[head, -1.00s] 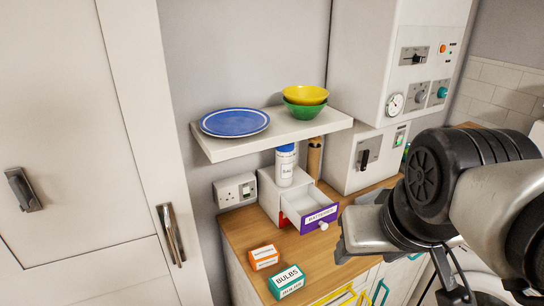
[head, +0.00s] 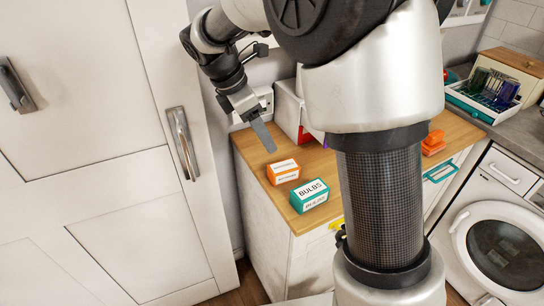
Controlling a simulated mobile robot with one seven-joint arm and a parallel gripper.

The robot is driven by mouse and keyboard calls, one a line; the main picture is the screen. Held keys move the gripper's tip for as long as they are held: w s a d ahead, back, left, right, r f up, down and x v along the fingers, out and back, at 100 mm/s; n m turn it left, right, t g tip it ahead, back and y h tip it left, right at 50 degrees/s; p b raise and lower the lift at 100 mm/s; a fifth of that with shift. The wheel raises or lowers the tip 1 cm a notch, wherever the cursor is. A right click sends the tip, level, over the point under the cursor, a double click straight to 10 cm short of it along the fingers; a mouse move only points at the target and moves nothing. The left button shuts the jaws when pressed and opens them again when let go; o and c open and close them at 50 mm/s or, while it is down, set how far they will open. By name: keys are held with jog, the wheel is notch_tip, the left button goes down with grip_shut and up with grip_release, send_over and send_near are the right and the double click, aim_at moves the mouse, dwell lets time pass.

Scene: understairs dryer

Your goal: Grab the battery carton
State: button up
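The battery carton (head: 283,172) is a small orange box with a white label, its print too small to read surely. It lies on the wooden counter (head: 262,159) near its left edge. A teal carton labelled BULBS (head: 310,195) stands just in front and to its right.
My arm hides much of the counter's back and middle. A white drawer box (head: 288,108) stands behind the cartons, partly covered. A tall white cupboard (head: 80,110) is at left.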

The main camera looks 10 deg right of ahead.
jog(key=b, duration=0.2)
send_near(283, 166)
jog(key=x, duration=0.4)
jog(key=shift+s+d+f, duration=0.1)
jog(key=shift+s+f, duration=0.2)
jog(key=shift+s, duration=0.1)
jog(key=shift+w+b+x, duration=0.2)
jog(key=shift+x, duration=1.35)
jog(key=shift+w+b+x, duration=0.2)
jog(key=shift+x, duration=1.3)
jog(key=shift+r, duration=0.1)
jog(key=c, duration=1.3)
